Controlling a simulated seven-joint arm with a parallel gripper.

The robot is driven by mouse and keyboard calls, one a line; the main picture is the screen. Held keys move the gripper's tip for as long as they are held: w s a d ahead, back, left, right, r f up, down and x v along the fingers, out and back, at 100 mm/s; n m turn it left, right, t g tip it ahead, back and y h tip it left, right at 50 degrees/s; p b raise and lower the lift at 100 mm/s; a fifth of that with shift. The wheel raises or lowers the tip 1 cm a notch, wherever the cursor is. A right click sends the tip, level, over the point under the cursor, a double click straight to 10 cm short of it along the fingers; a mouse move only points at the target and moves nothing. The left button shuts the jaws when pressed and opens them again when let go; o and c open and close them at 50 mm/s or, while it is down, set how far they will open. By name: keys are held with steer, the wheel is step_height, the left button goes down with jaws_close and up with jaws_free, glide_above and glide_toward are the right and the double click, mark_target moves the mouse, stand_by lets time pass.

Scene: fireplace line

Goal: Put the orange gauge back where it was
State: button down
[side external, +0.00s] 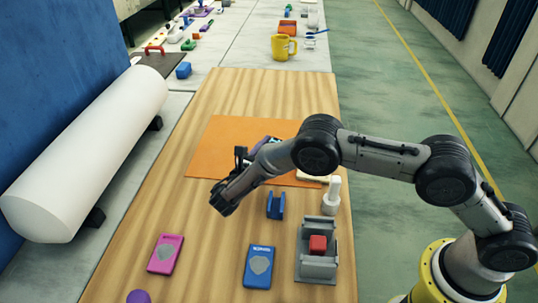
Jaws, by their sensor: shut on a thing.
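My gripper (222,203) is over the wooden table, near the lower left edge of the orange mat (212,150). It points down and to the left. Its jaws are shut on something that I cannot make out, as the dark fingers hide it. I cannot pick out an orange gauge anywhere in this view. My arm covers part of the mat and some small dark and purple items (258,141) on it.
A blue cradle-shaped piece (275,206), a white bottle-like piece (332,198) and a grey holder (318,268) with a red block (318,244) stand at right. A magenta box (166,254), blue box (259,267) and purple ball (138,297) lie in front. A white roll (85,155) lies left.

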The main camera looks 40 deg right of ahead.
steer(key=shift+w+f, duration=0.35)
steer(key=shift+w+a+f, duration=0.1)
steer(key=shift+w+f, duration=0.05)
steer(key=shift+f, duration=1.6)
steer(key=shift+f, duration=0.1)
steer(key=shift+c, duration=1.6)
jaws_free()
steer(key=shift+a, duration=0.2)
steer(key=v, duration=1.1)
steer(key=shift+s+a, duration=0.2)
steer(key=shift+a, duration=0.05)
